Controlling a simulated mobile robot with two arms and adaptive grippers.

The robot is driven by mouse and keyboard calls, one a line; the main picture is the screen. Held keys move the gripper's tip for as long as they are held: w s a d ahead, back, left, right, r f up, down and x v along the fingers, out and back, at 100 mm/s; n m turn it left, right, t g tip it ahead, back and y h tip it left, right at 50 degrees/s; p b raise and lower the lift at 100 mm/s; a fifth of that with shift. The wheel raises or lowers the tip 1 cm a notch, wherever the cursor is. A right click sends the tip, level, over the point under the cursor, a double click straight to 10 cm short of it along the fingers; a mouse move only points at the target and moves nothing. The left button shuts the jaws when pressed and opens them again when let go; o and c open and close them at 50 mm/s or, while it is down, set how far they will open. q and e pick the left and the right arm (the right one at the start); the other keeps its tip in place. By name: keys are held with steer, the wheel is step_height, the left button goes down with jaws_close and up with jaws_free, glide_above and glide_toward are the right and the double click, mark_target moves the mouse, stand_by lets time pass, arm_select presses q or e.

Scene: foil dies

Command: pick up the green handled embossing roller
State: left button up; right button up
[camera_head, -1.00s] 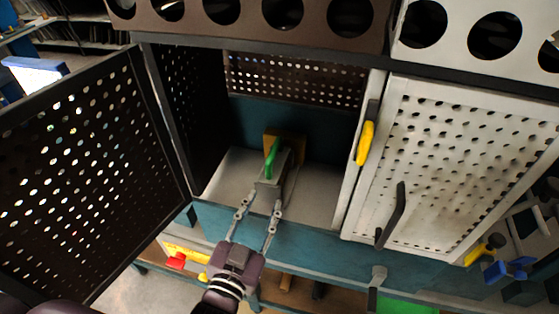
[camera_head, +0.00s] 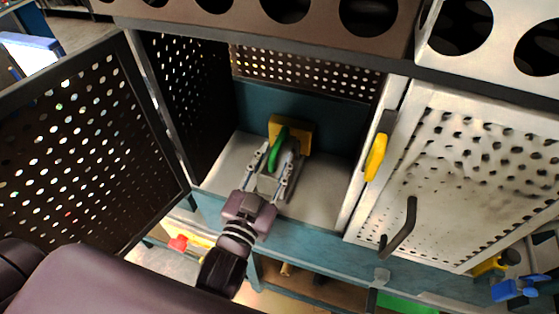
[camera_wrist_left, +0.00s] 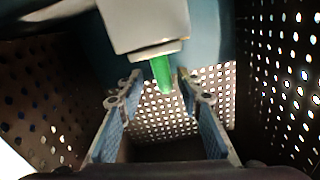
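The embossing roller's green handle (camera_head: 279,148) stands inside the open cabinet compartment, close to the back wall. A grey metal part (camera_head: 287,158) sits right beside it; I cannot tell whether it belongs to the roller. My left gripper (camera_head: 278,152) reaches into the compartment, open, with one finger on each side of the green handle. In the left wrist view the green handle (camera_wrist_left: 161,72) shows between the fingertips, below a grey block (camera_wrist_left: 145,25). I cannot tell whether either finger touches it. My right gripper is not in view.
A yellow block (camera_head: 303,133) stands behind the handle. The perforated dark door (camera_head: 80,150) is open at left; the white perforated door (camera_head: 470,170) at right is shut. A yellow-handled tool (camera_head: 376,157) is on the right-hand post. The compartment floor (camera_head: 318,203) is clear in front.

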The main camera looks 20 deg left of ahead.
mark_target(284, 132)
arm_select(q)
steer(key=w, duration=0.1)
steer(key=w+p, duration=0.1)
steer(key=w, duration=0.1)
steer(key=w+r+p, duration=0.1)
steer(key=shift+w+a, duration=0.15)
steer(key=shift+a, duration=0.1)
steer(key=shift+w+f, duration=0.2)
steer(key=shift+w, duration=0.15)
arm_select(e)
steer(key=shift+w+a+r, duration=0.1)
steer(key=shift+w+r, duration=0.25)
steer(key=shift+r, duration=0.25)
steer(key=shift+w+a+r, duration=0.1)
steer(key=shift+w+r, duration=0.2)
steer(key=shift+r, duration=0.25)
arm_select(q)
steer(key=shift+d, duration=0.1)
jaws_close()
steer(key=shift+r, duration=0.25)
